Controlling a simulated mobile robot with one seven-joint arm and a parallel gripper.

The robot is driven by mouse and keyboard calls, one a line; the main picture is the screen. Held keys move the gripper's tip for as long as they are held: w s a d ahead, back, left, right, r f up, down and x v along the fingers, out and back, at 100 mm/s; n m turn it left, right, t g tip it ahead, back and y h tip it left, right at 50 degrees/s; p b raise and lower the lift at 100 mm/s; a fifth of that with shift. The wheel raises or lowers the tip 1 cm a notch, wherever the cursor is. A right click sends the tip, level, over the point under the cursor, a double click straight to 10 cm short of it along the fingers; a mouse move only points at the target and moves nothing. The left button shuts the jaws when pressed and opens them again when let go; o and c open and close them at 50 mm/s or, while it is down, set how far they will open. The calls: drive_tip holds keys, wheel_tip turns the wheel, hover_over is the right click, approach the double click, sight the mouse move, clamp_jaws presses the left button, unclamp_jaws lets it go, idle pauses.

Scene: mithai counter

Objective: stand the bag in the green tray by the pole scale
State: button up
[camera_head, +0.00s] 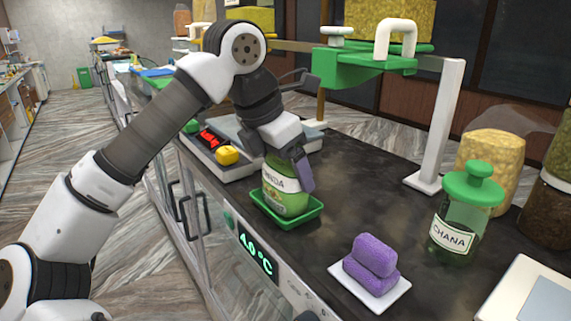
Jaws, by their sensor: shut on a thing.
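The bag (284,199) is green and white with a partly covered label reading "NDA". It stands roughly upright inside the rim of the green tray (262,214), a small shallow tray near the counter's front edge. My gripper (292,171) reaches down from above and is shut on the upper part of the bag; one finger shows on its right side. I cannot tell whether the bag's base rests on the tray floor.
A yellow lump (228,155) sits by the scale's front. Purple blocks (371,262) lie on a white dish at front right. A green-lidded "CHANA" jar (453,238) and a white post (441,130) stand right. Dark counter between is clear.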

drive_tip(key=shift+f, duration=0.3)
drive_tip(key=o, duration=1.1)
drive_tip(key=shift+r, duration=0.1)
drive_tip(key=b+v, duration=0.2)
drive_tip(key=v, duration=1.1)
drive_tip(key=shift+r, duration=0.4)
